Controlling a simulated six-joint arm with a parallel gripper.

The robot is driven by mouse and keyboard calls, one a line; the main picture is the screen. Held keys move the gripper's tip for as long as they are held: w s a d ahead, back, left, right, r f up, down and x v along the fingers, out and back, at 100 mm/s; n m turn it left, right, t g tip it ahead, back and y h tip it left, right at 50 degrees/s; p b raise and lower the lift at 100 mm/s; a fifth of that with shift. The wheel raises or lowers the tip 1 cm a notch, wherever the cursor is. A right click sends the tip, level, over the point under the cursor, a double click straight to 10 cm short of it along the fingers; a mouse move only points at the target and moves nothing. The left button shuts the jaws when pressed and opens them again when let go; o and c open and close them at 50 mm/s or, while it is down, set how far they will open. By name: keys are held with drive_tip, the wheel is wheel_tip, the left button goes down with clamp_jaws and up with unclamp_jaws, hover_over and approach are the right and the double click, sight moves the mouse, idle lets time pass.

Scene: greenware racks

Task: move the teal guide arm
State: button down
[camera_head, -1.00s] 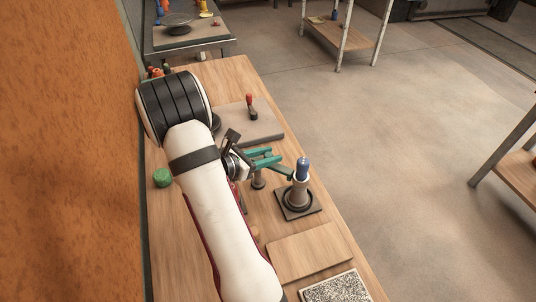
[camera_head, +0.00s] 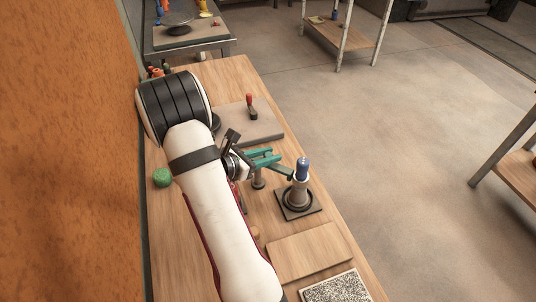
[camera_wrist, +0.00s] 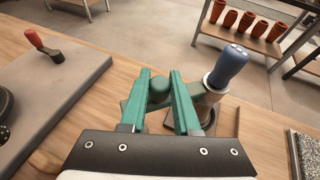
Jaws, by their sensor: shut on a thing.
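The teal guide arm (camera_head: 285,174) is a short bar reaching left from a post (camera_head: 298,193) topped by a blue handle (camera_head: 303,168). The post stands upright on a dark square base. In the wrist view the guide arm's round teal knob (camera_wrist: 159,86) sits between the two teal fingers of my gripper (camera_wrist: 160,74), which are shut on it. The blue handle (camera_wrist: 229,66) is just right of the fingers there. In the head view my gripper (camera_head: 277,156) is left of the post, and the fingers partly hide the guide arm's end.
A grey slab (camera_head: 250,122) with a red-handled tool (camera_head: 251,106) lies behind the gripper. A wooden board (camera_head: 310,252) and a speckled plate (camera_head: 337,288) lie in front. A green sponge-like piece (camera_head: 162,178) is at left. Orange pots (camera_wrist: 247,22) stand on a rack beyond the bench.

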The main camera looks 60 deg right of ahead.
sight(268, 152)
idle(0.5)
drive_tip(key=shift+s+d+n+t+h, duration=0.1)
drive_tip(key=shift+d+n+t+h, duration=0.25)
drive_tip(key=shift+n+t, duration=0.45)
drive_tip(key=n+t, duration=0.1)
drive_tip(key=t, duration=0.1)
drive_tip(key=n+t, duration=0.1)
drive_tip(key=n, duration=0.1)
drive_tip(key=shift+w+d+t+h, duration=0.2)
drive_tip(key=shift+d+t+h, duration=0.15)
drive_tip(key=shift+d+t, duration=0.05)
drive_tip(key=c, duration=0.6)
unclamp_jaws()
drive_tip(key=shift+c, duration=0.2)
drive_tip(key=v, duration=0.6)
drive_tip(key=shift+w+a+r, duration=0.1)
drive_tip(key=shift+a+r, duration=0.1)
drive_tip(key=shift+a, duration=0.15)
drive_tip(key=shift+a+r, duration=0.15)
drive_tip(key=shift+a, duration=0.2)
drive_tip(key=shift+c, duration=0.3)
